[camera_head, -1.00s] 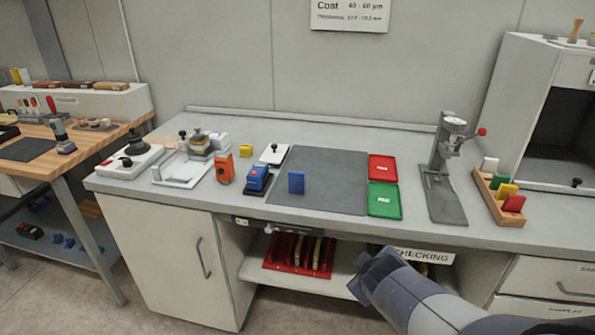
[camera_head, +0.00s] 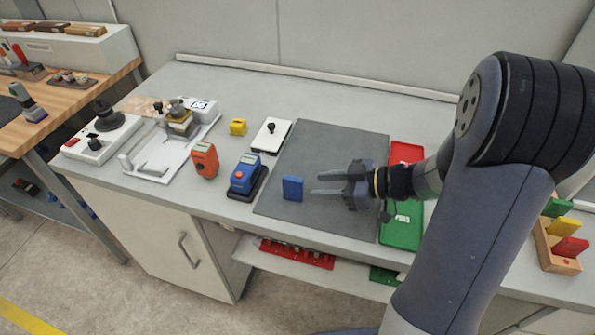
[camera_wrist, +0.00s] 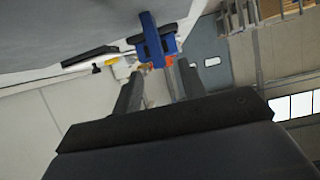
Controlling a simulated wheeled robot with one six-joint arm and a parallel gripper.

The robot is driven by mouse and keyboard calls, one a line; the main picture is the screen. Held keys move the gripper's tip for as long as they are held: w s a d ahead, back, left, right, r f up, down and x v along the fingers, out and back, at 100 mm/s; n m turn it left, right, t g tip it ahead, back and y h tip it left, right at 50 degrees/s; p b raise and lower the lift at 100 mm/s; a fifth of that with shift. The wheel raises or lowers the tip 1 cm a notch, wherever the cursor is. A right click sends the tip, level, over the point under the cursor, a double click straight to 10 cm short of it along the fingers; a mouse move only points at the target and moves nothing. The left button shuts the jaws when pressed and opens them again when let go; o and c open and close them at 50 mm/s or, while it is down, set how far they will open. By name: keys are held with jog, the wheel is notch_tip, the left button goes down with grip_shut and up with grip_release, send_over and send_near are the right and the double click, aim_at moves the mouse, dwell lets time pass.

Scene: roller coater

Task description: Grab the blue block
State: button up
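The blue block (camera_head: 292,188) stands upright on the dark grey mat (camera_head: 335,140), near its left front part. My gripper (camera_head: 315,184) is open and empty, low over the mat just right of the block. Its two fingers point left at the block, with a small gap between tips and block. In the wrist view the block (camera_wrist: 149,36) shows ahead, beyond and between the finger tips (camera_wrist: 159,69), with a blue device (camera_wrist: 170,44) behind it.
The blue device (camera_head: 246,175) on a black base stands left of the block. An orange meter (camera_head: 205,160) is farther left. A white plate (camera_head: 271,136) lies behind. Red (camera_head: 405,152) and green (camera_head: 402,232) trays lie at the mat's right, partly hidden by my arm.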

aim_at(302, 186)
jog(key=x, duration=0.5)
jog(key=shift+a, duration=0.15)
jog(key=shift+w+x, duration=0.15)
jog(key=shift+x, duration=1.15)
jog(key=shift+w+x, duration=0.1)
jog(key=shift+x, duration=1.25)
jog(key=shift+r, duration=0.15)
grip_shut()
